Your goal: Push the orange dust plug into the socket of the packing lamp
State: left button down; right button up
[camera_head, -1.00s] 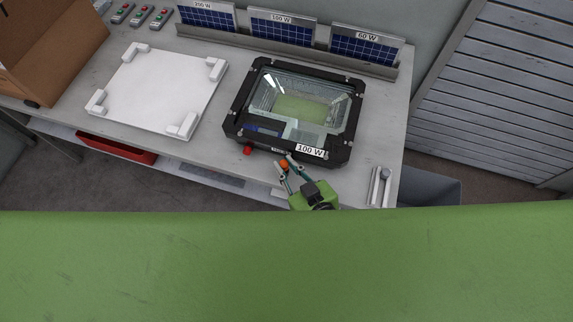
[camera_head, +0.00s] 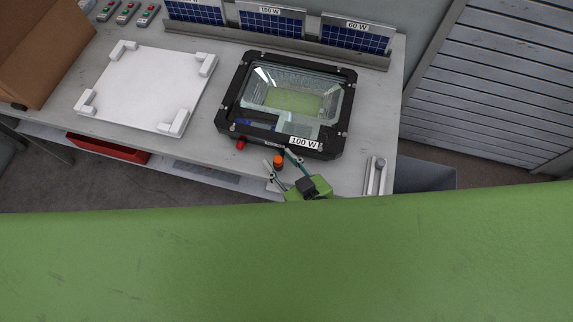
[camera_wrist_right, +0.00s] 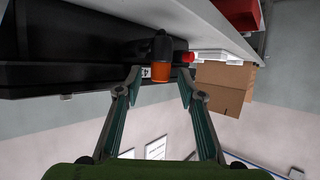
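The packing lamp (camera_head: 228,118) is a black housing with a glass front and a "100 W" label, lying on the bench. The orange dust plug (camera_head: 278,160) is at the lamp's front side, and also shows in the right wrist view (camera_wrist_right: 161,72) against a dark round part. How deep it sits in the socket cannot be told. My right gripper (camera_head: 278,157) is open, its fingertips spread on either side of the plug; in the right wrist view (camera_wrist_right: 160,80) gaps show between plug and both fingers. My left gripper is not in view.
A red knob (camera_head: 241,144) is on the lamp's front side, left of the plug. A white tray with corner blocks (camera_head: 150,88) lies to the left. Solar panels (camera_head: 270,22) stand in a rack behind. A cardboard box (camera_head: 45,50) is at the far left.

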jog(key=v, duration=1.2)
jog(key=shift+f, duration=0.1)
jog(key=s+d+f+g+h+b, duration=0.1)
jog(key=s+d+f+g, duration=0.15)
jog(key=f, duration=0.75)
jog(key=s+d+f+m+g+h, duration=0.15)
jog(key=d+f, duration=0.25)
jog(key=f, duration=0.6)
jog(key=s+d+f+n+g+h+b, duration=0.1)
jog(key=s+d+f, duration=0.15)
jog(key=f, duration=0.75)
jog(key=s+d+f+m+g+h, duration=0.1)
jog(key=s+d+f+g, duration=0.2)
jog(key=s+f, duration=0.4)
jog(key=s+d+f+m+g+h, duration=0.1)
jog(key=s+d+f+g, duration=0.2)
jog(key=s+d+f, duration=0.2)
jog(key=s+f, duration=0.3)
jog(key=f, duration=0.1)
jog(key=shift+d+f+b, duration=0.35)
jog(key=shift+d, duration=0.05)
